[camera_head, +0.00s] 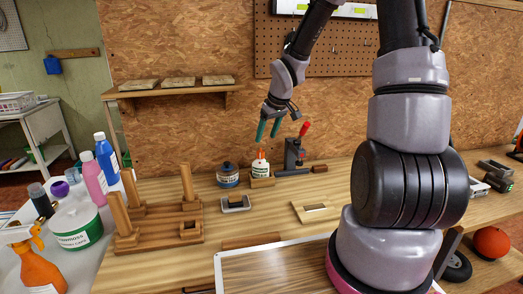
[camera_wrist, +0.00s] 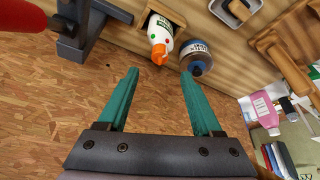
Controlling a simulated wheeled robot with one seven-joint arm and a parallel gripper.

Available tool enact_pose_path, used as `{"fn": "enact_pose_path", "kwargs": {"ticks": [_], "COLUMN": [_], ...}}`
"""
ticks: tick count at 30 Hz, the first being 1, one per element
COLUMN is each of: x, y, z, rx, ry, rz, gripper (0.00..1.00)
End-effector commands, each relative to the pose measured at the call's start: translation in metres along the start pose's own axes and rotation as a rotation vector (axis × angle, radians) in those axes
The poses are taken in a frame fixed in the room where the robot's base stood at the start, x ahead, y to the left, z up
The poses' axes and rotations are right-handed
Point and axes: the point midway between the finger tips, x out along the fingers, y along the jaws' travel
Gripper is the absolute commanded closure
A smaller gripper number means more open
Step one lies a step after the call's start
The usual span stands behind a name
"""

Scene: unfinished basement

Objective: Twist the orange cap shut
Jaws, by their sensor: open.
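The orange cap (camera_head: 261,154) sits on a small white bottle (camera_head: 260,168) that stands upright in a wooden block on the workbench. In the wrist view the orange cap (camera_wrist: 160,54) and white bottle (camera_wrist: 160,32) appear at the top middle, ahead of my fingers. My gripper (camera_head: 268,132) is above the bottle, with its green fingers pointing down and apart from the cap. In the wrist view my gripper (camera_wrist: 158,92) is open and nothing is between its fingers. Whether the cap is loose or tight cannot be told.
A dark blue jar (camera_head: 228,176) stands just left of the bottle. A dark vise with a red handle (camera_head: 304,129) stands close on the right. A wooden rack with pegs (camera_head: 160,222) is at the left. A framed board (camera_head: 275,270) lies in front.

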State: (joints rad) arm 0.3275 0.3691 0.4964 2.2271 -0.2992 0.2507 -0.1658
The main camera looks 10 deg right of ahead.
Motion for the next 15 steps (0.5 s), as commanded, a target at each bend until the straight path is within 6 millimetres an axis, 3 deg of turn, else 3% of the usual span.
{"fn": "enact_pose_path", "kwargs": {"ticks": [9,15], "x": [0.059,0.076], "y": [-0.002,0.0], "z": [0.0,0.0], "rx": [-0.003,-0.001], "ry": [-0.002,0.0], "rz": [-0.002,-0.001], "gripper": [0.33,0.33]}}
